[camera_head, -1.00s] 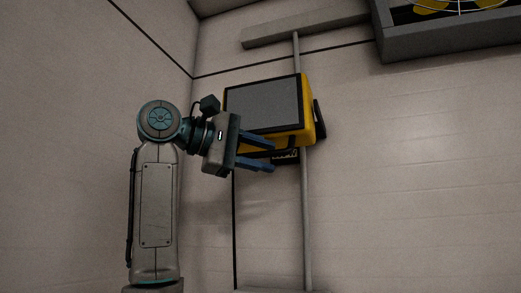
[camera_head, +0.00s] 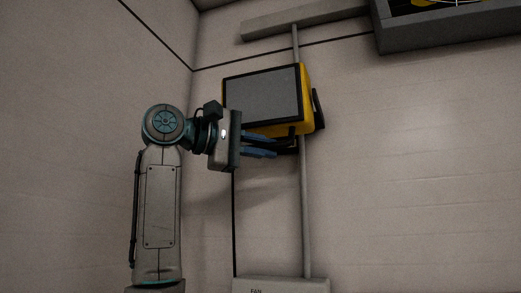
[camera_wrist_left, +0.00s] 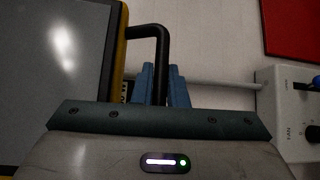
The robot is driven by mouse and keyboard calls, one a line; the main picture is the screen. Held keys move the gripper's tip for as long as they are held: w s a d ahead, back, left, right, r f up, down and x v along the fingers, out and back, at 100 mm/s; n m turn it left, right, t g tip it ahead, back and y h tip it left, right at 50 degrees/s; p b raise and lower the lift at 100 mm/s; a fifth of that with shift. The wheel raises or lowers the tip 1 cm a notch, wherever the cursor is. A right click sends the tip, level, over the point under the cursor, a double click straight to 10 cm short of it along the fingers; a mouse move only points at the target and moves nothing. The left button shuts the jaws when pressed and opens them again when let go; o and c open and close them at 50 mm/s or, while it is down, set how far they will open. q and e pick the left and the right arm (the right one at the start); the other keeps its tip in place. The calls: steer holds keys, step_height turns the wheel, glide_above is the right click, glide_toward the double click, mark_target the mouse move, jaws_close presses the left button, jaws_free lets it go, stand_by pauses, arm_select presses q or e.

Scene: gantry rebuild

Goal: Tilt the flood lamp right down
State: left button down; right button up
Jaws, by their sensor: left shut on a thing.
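The flood lamp (camera_head: 262,95) has a yellow body and a flat grey face in a black frame. It sits on a thin vertical pole against the wall, its face tipped slightly. In the left wrist view, the lamp (camera_wrist_left: 62,55) fills the left side. A black bent handle (camera_wrist_left: 148,31) comes off its edge and runs down between my left gripper's blue fingers (camera_wrist_left: 161,75). In the head view, my left gripper (camera_head: 276,148) is shut on this handle just below the lamp. The handle's end is hidden by the fingers. My right gripper is not in view.
A grey box marked FAN (camera_head: 280,285) stands at the pole's foot; its knob (camera_wrist_left: 312,134) shows in the left wrist view. A grey housing (camera_head: 440,32) hangs at the upper right. A red panel (camera_wrist_left: 291,27) is on the wall. The wall right of the lamp is clear.

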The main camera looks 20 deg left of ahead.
arm_select(q)
steer(key=w+m+t+h+b, duration=0.1)
steer(key=w+m+t+h, duration=0.1)
steer(key=w, duration=0.4)
steer(key=shift+w+f+m+h+b, duration=0.15)
steer(key=shift+w+m+h+b, duration=0.35)
steer(key=shift+m, duration=0.6)
steer(key=shift+d, duration=0.1)
steer(key=c, duration=1.5)
jaws_free()
steer(key=shift+o, duration=0.2)
steer(key=b+v, duration=0.5)
steer(key=v, duration=0.5)
steer(key=shift+s+a+f, duration=0.15)
steer(key=shift+a, duration=0.2)
